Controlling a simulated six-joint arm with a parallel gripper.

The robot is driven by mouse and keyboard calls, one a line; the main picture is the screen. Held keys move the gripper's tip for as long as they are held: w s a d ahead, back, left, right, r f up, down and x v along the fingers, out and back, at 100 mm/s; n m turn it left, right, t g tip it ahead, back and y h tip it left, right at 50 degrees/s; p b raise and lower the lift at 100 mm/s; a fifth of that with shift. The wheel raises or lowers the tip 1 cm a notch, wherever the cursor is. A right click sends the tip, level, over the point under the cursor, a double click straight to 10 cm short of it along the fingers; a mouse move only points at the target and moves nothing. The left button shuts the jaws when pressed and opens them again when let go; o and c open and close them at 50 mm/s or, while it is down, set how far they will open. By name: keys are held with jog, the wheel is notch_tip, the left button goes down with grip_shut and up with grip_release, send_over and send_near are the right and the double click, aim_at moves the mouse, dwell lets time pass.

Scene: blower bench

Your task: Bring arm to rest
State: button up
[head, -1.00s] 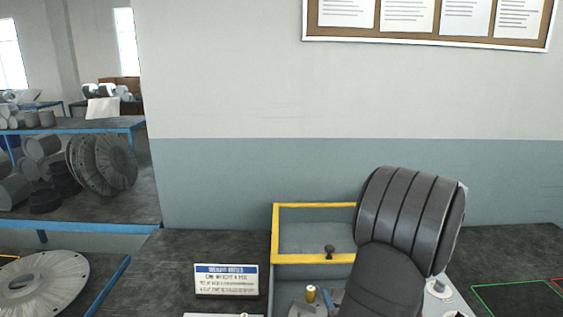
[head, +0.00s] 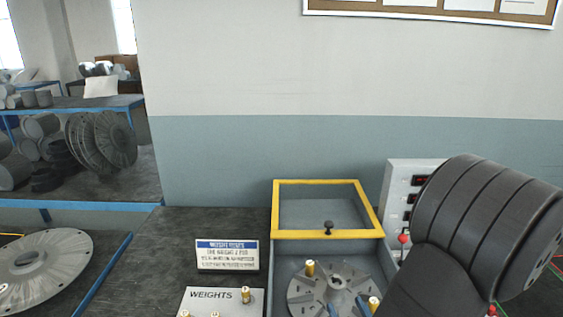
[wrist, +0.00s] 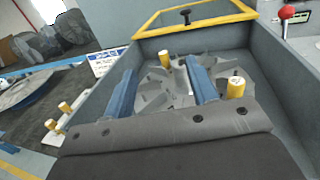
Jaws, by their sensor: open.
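My gripper (wrist: 163,85) shows in the wrist view with its two blue fingers apart and nothing between them. It is over the grey open-topped housing, above the bladed rotor (head: 308,287). In the head view my dark arm covers the lower right, and only bits of the blue fingers show near the rotor. Two brass weights stand on the rotor, one at its far left (head: 310,268) and one at its right (head: 374,303). They also show in the wrist view, at the far side (wrist: 165,59) and at the right (wrist: 236,87).
The yellow-framed lid (head: 328,235) stands raised behind the rotor. A control panel with a red-knobbed lever (head: 403,239) stands at right, partly behind my arm. A WEIGHTS tray (head: 205,297) with several brass weights and an instruction sign (head: 227,254) are at left. Bare bench lies around the sign.

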jog(key=shift+s+d, duration=0.15)
jog(key=shift+s, duration=0.4)
jog(key=d+x, duration=0.1)
jog(key=x, duration=0.3)
jog(key=d+x, duration=0.1)
jog(key=x, duration=0.4)
jog(key=d+x, duration=0.1)
jog(key=x, duration=0.3)
jog(key=shift+x, duration=0.8)
